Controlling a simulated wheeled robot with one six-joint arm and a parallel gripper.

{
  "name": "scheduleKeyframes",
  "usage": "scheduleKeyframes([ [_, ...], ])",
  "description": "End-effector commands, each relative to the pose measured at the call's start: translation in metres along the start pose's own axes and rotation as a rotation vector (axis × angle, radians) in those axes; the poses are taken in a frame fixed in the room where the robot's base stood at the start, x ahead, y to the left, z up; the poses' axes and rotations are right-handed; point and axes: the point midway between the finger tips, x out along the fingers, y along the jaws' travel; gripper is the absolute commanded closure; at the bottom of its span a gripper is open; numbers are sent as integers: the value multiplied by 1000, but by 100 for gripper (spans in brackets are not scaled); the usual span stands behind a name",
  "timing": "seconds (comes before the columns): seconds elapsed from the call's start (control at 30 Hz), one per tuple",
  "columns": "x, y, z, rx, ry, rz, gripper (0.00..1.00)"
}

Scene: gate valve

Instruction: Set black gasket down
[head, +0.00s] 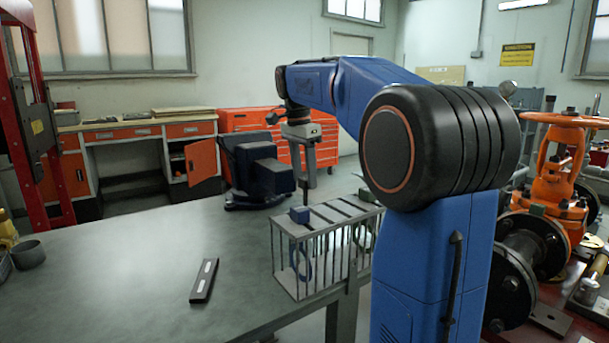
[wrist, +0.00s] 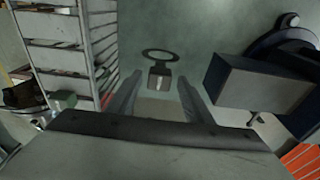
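The black gasket shows in the wrist view as a dark ring (wrist: 160,54) with a small grey-brown block (wrist: 160,77) at its near side. My gripper (wrist: 161,82) points down, and its two fingers stand apart on either side of the block. A gap shows between the block and each finger. I cannot tell whether the ring touches the surface below. In the head view my gripper (head: 307,180) is over the far side of the barred rack (head: 318,258). A thin dark piece shows below it there, too small to identify.
The rack stands at the table's edge, holding a blue ring (head: 301,262) under a blue block (head: 299,214). A dark blue vise (head: 256,170) is close to my gripper. A dark slotted bar (head: 204,281) lies on the open table (head: 130,270). The orange valve (head: 555,185) is at right.

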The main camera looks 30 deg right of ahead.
Motion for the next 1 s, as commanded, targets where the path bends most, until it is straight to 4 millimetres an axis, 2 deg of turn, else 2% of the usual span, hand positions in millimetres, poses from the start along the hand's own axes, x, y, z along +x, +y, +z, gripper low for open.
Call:
scheduleKeyframes([
  [0.27,-6,0,0,0,0,-1,54],
  [0.37,-19,-1,0,0,1,-2,54],
  [0.8,-100,-1,0,0,1,-2,54],
  [1.0,-118,-1,0,0,0,-1,54],
])
